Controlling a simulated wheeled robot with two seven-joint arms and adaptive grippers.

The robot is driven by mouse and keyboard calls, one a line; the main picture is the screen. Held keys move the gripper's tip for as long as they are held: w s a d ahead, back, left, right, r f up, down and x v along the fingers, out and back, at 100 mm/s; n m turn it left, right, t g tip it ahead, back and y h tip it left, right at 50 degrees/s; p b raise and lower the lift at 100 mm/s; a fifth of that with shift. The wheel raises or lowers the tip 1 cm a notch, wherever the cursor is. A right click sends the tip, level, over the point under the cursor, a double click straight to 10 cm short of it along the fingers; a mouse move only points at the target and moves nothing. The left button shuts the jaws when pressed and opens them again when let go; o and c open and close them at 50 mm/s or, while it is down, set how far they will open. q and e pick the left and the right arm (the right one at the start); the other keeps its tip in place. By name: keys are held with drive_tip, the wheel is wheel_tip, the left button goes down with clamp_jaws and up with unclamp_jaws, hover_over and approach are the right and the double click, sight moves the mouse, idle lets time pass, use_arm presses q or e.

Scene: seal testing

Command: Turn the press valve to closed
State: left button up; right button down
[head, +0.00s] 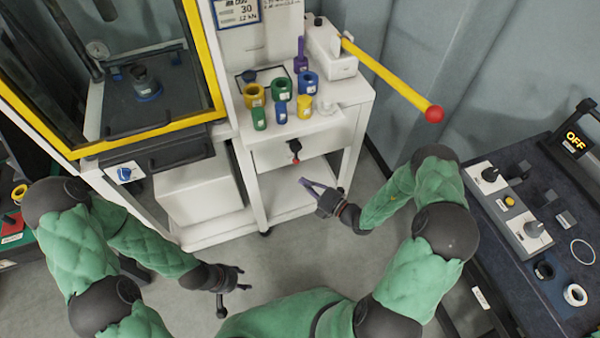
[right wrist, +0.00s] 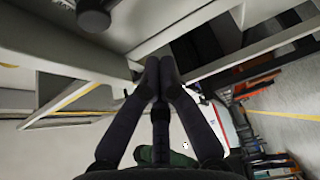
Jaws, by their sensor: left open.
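A black knob with a red tip (head: 295,150), which looks like the press valve, sits on the front of the white press cabinet (head: 330,140). A dark rounded knob-like part (right wrist: 93,15), perhaps the same valve, shows at the top of the right wrist view. My right gripper (head: 304,182) is below and slightly right of the valve, apart from it; its fingertips (right wrist: 160,62) meet with nothing between them. My left gripper (head: 240,278) is open and empty above the floor, well away from the cabinet.
A yellow lever with a red ball (head: 434,114) sticks out at the cabinet's right. Several coloured rings (head: 308,82) stand on the cabinet top. The yellow-framed press guard (head: 150,132) is at the left. A dark bench (head: 520,200) with an OFF display stands at the right.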

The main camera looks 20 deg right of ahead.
sight(295, 151)
drive_tip(key=b+x, duration=0.3)
drive_tip(key=x, duration=0.6)
drive_tip(key=shift+w+d+b, duration=0.2)
drive_tip(key=shift+d+b, duration=0.05)
drive_tip(key=shift+d, duration=0.35)
drive_tip(key=shift+w+d+b, duration=0.2)
drive_tip(key=shift+d+b, duration=0.05)
drive_tip(key=shift+d, duration=0.4)
drive_tip(key=shift+w+d+b, duration=0.25)
drive_tip(key=shift+d, duration=0.35)
drive_tip(key=shift+d, duration=0.1)
drive_tip(key=shift+d+n+p, duration=0.2)
drive_tip(key=shift+n+p, duration=0.2)
drive_tip(key=shift+p, duration=0.1)
